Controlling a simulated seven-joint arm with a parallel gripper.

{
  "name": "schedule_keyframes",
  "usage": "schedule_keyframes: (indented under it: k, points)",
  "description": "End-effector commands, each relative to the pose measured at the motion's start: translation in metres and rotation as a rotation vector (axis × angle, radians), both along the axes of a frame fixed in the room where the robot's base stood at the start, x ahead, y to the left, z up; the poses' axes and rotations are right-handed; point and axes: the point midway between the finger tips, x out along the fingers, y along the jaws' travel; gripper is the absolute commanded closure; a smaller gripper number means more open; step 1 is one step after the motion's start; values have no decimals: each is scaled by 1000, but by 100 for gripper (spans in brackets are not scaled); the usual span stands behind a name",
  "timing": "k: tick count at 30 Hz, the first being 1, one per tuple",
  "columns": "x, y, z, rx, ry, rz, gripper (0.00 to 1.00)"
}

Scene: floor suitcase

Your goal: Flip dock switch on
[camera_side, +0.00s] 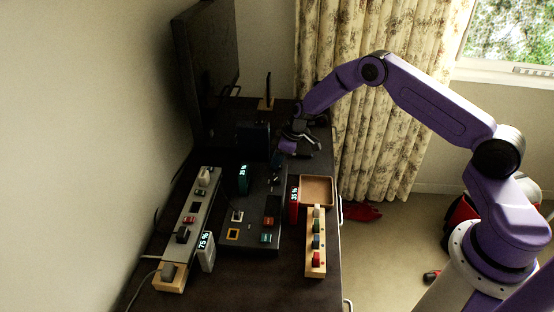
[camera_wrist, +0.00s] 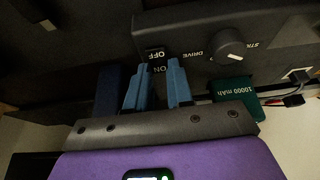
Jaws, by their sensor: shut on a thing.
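OFF and ON labels mark the dock switch (camera_wrist: 155,53), a small dark part between my fingertips. My gripper (camera_wrist: 158,66) has its two blue fingers on either side of the switch, shut on it; the contact is too dark to see clearly. In the side view my gripper (camera_side: 293,140) is low over the far part of the dark table, by the far end of the black dock (camera_side: 250,240).
A green 10000 mAh power bank (camera_wrist: 233,91) is right of my fingers in the wrist view. A power strip (camera_side: 190,225), wooden tray (camera_side: 316,182), and wooden block strip (camera_side: 316,262) lie nearer in the side view. A black screen (camera_side: 206,70) stands at the wall.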

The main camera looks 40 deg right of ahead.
Motion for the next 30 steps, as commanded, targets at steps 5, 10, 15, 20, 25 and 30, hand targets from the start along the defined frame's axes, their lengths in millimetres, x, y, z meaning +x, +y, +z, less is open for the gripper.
schedule_keyframes:
  k: [5,10,15,20,25,30]
  points:
    - [0,-1,0,0,1,0,100]
    - [0,0,0,0,1,0,53]
    - [0,0,0,0,1,0,53]
    - [0,-1,2,0,0,0,53]
    - [-4,-5,17,0,-1,-1,53]
    - [-11,-13,44,1,-3,-1,53]
